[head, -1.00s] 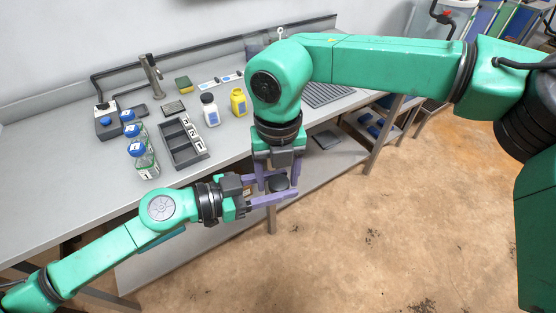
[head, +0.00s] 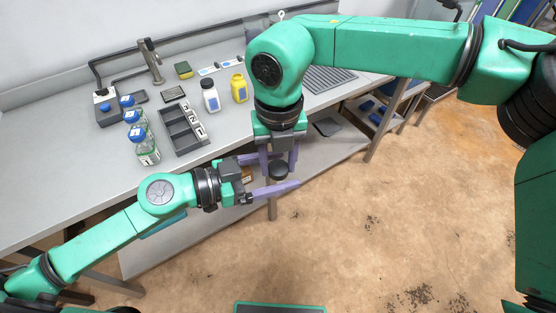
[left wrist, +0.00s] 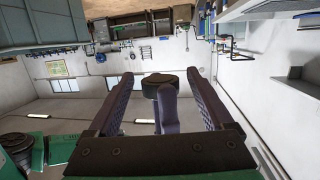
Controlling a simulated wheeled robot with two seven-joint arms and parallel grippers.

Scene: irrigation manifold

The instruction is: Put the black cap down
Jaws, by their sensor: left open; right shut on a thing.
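The black cap (head: 279,171) is in the air in front of the bench edge. My right gripper (head: 279,169) points down from above and is shut on the cap with its purple fingers. My left gripper (head: 277,173) comes in from the left. Its fingers are spread wide, one on each side of the cap and apart from it. In the left wrist view, the dark round cap (left wrist: 158,84) shows between the open left fingers. A purple finger of the right gripper (left wrist: 167,108) partly covers it.
The grey bench (head: 75,180) holds several blue-capped bottles (head: 146,148), a dark compartment tray (head: 179,131), a white bottle (head: 211,98), a yellow bottle (head: 239,89) and a sponge (head: 184,70). Bare bench top lies left of the bottles. A lower shelf (head: 150,258) runs beneath.

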